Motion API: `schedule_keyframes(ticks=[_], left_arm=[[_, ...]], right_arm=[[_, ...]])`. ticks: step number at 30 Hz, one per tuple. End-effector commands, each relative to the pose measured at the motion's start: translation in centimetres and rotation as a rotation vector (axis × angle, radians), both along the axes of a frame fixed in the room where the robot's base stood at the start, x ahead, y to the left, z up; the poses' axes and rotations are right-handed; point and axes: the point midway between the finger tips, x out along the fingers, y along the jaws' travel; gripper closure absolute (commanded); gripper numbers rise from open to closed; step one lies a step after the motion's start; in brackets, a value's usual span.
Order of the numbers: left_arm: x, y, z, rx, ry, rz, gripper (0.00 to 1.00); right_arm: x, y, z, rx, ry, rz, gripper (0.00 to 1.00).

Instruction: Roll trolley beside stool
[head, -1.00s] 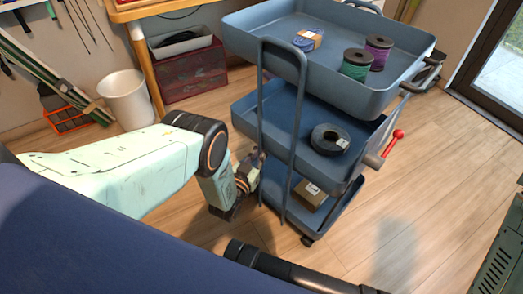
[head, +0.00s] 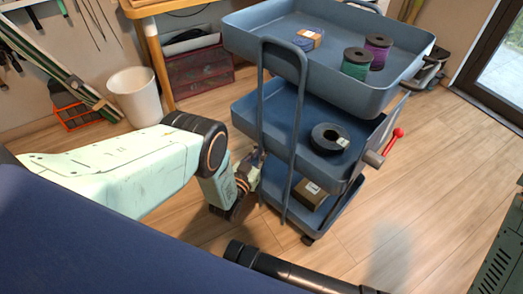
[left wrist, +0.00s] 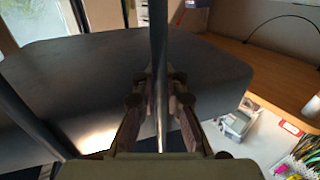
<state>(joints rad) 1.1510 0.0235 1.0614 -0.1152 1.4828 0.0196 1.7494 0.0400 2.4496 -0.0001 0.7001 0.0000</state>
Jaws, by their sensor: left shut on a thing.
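The blue-grey trolley (head: 262,95) stands on the floor in the middle of the head view, with three stacked trays and a tall tube handle (head: 298,120) on its near side. My left gripper (head: 252,165) is at the lower left part of this handle. In the left wrist view, its fingers (left wrist: 159,105) are shut around the handle's upright bar (left wrist: 158,50), with a dark tray (left wrist: 75,85) behind. No stool can be made out. My right gripper is not in view.
Spools (head: 356,62) and a small box lie on the top tray, a black spool (head: 327,138) on the middle one, a carton (head: 308,194) on the bottom. A white bin (head: 135,97) and a workbench leg (head: 156,70) stand behind at left. The wooden floor at right (head: 440,160) is clear.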

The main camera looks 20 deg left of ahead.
Motion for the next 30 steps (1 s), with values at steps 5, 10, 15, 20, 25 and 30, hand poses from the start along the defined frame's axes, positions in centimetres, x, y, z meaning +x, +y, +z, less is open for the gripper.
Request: schedule_keyframes(ticks=[5, 10, 15, 20, 25, 30], left_arm=[[0.02, 0.05, -0.04, 0.000, 0.002, 0.001, 1.00], [0.17, -0.06, 0.01, 0.000, 0.000, 0.001, 1.00], [0.22, -0.11, 0.03, 0.000, 0.000, 0.000, 1.00], [0.22, -0.13, 0.03, 0.000, -0.001, 0.000, 0.79], [0.28, -0.17, 0.03, 0.000, 0.000, 0.000, 0.65], [0.28, -0.17, 0.02, 0.000, 0.000, 0.000, 0.62]], right_arm=[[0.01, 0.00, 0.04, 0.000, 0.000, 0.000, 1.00], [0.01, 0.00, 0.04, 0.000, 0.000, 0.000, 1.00], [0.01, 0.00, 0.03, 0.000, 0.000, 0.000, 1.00], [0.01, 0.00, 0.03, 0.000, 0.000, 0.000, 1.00], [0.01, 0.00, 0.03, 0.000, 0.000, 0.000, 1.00], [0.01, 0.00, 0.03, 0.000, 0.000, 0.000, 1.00]])
